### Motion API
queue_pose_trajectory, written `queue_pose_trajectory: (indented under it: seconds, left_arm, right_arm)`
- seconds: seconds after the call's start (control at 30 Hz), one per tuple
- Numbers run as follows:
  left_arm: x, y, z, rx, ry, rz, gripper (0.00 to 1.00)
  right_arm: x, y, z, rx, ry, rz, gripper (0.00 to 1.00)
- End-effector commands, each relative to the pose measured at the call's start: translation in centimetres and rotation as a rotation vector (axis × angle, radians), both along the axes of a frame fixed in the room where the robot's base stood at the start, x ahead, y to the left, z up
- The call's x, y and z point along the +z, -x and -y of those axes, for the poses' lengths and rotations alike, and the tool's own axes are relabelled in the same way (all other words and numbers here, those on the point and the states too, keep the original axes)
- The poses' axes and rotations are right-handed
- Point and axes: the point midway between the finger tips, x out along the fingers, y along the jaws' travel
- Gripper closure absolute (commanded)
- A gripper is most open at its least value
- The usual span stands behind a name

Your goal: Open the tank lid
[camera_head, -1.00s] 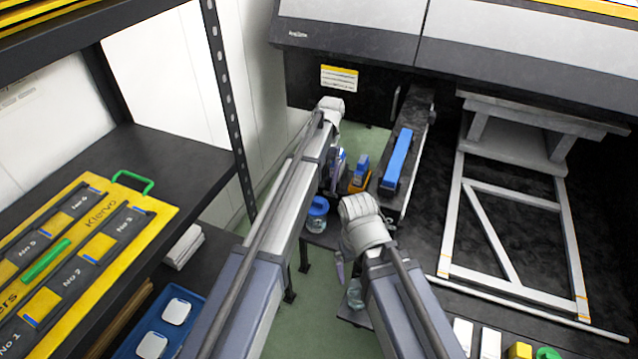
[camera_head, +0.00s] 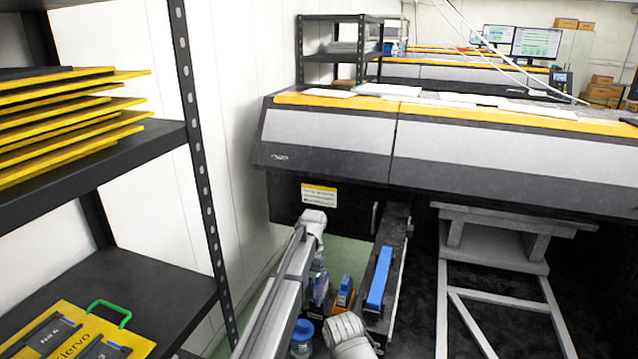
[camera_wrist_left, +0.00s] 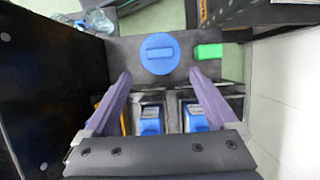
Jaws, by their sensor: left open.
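In the left wrist view my left gripper (camera_wrist_left: 160,74) is open and empty, its two purple fingers spread. Beyond the fingertips is a round blue lid with a raised bar (camera_wrist_left: 160,53). Between the fingers, nearer my palm, are a blue cap (camera_wrist_left: 150,122) and another blue cap (camera_wrist_left: 195,118) in dark slots. Their lower parts are hidden by my gripper. I cannot tell which blue part is the tank lid. In the head view a jar with a blue lid (camera_head: 302,333) stands beside my left arm. My right wrist shows at the bottom edge; its fingers are out of frame.
In the wrist view a green block (camera_wrist_left: 208,51) lies right of the round lid and a clear bottle (camera_wrist_left: 95,20) lies at upper left. In the head view a long blue bar (camera_head: 379,277) sits on a dark rail below the large printer (camera_head: 330,135). A shelf rack (camera_head: 150,300) stands left.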

Motion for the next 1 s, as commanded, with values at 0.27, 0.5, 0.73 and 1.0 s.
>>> queue_pose_trajectory:
  seconds: [0.27, 0.5, 0.73, 1.0]
  left_arm:
    - [-3.5, 1.2, -0.4, 0.0, 0.0, 0.0, 0.07]
    - [-6.0, 2.1, -0.7, 0.0, 0.0, 0.0, 0.07]
    - [-6.3, 2.4, -0.8, 0.0, 0.002, 0.005, 0.07]
    - [-6.3, 2.3, -0.8, 0.0, 0.001, 0.003, 0.07]
  right_arm:
    - [-3.5, 0.0, 0.0, 0.0, 0.0, 0.0, 0.0]
    - [-6.0, 0.0, 0.0, 0.001, 0.0, 0.0, 0.0]
    - [-6.3, 0.0, 0.0, 0.001, 0.0, 0.0, 0.0]
    - [-6.3, 0.0, 0.0, 0.001, 0.0, 0.0, 0.0]
